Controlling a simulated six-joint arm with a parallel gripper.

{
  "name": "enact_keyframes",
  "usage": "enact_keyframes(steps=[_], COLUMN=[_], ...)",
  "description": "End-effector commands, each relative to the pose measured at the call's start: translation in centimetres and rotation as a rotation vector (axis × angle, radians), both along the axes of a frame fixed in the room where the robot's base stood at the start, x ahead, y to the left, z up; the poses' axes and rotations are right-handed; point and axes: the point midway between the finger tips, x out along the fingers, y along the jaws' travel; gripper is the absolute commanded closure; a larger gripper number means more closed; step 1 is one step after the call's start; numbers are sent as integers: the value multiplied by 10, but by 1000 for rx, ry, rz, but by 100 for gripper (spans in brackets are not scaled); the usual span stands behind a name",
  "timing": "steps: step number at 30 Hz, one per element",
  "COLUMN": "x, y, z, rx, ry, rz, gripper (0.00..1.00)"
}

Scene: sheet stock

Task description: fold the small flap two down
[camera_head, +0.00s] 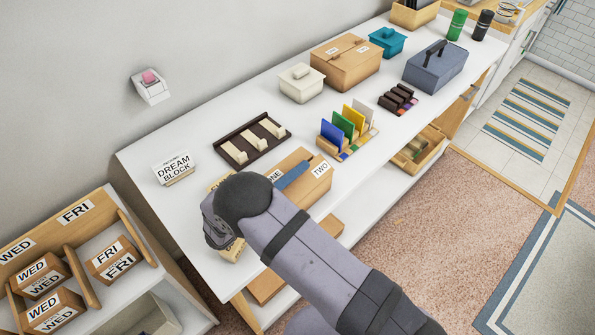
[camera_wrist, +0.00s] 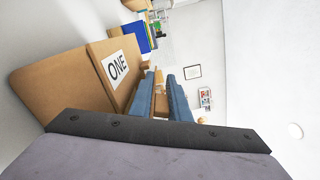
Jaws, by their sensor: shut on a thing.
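The cardboard box (camera_head: 298,197) stands on the white table, partly hidden behind my arm. The flap labelled TWO (camera_head: 321,170) is at its right end. The label ONE is partly covered in the head view, but the tan flap labelled ONE (camera_wrist: 118,68) shows clearly in the wrist view, left of my fingers. My gripper (camera_head: 298,171) reaches over the box toward flap two. In the wrist view its blue fingers (camera_wrist: 161,82) are close around a tan piece, which looks like flap two; most of the piece is hidden.
A dark tray with cream blocks (camera_head: 252,142) lies behind the box. A rack of coloured cards (camera_head: 345,128) stands to the right. The DREAM BLOCK sign (camera_head: 174,168) is at the left. Lidded boxes (camera_head: 346,64) stand farther back.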

Motion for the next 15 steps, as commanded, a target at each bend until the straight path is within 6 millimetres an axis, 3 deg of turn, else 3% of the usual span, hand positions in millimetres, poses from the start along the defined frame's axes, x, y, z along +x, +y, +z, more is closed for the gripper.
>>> enact_keyframes(steps=[5,6,7,15], x=[0,0,0,0], y=[0,0,0,0], z=[1,1,1,0], rx=[-1,0,0,1], ry=[-1,-1,-2,-1], rz=[0,0,1,0], gripper=[100,82,77,77])
